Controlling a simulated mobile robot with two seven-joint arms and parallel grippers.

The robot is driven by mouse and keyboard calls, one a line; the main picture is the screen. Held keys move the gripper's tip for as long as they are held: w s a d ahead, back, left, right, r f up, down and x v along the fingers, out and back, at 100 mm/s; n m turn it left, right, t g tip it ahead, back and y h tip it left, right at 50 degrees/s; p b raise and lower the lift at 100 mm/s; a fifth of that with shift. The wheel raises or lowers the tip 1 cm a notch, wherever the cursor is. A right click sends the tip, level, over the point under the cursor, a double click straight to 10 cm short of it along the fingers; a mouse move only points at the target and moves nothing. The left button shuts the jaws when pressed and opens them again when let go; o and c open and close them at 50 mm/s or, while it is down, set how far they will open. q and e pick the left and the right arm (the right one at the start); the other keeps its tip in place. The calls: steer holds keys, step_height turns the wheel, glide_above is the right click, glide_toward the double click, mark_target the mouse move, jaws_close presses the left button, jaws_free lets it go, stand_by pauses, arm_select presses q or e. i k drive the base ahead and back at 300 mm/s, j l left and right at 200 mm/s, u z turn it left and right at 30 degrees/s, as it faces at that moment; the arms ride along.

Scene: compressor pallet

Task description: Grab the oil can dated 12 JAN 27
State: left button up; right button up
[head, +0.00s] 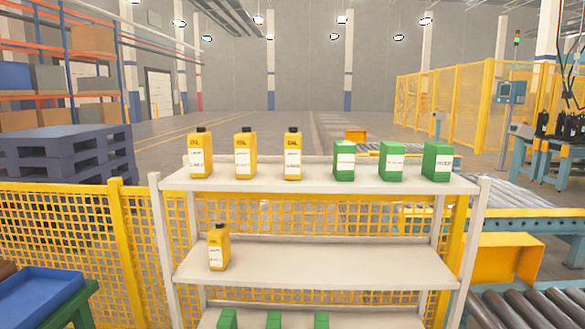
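Three yellow oil cans with black caps stand upright in a row on the left half of the top shelf: the left one (200,155), the middle one (245,155) and the right one (292,155). A fourth yellow can (218,247) stands at the left end of the middle shelf, turned at an angle. Each has a white label. The date text is too small to read, so I cannot tell which is dated 12 JAN 27. Neither of my grippers is in view.
Green boxes (344,161) with white labels stand on the right of the white rack's top shelf (320,181); more green ones (274,319) show low down. The middle shelf (330,268) is clear right of its can. Yellow mesh fence (60,225) is behind. Blue tray (40,298) at left; rollers (530,305) at right.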

mark_target(199, 143)
steer(key=i+j, duration=0.4)
steer(key=i, duration=0.2)
steer(key=i+j+z, duration=0.15)
steer(key=i+j, duration=0.25)
steer(key=i, duration=0.2)
steer(key=i+j, duration=0.45)
steer(key=i, duration=0.15)
steer(key=l+z, duration=0.05)
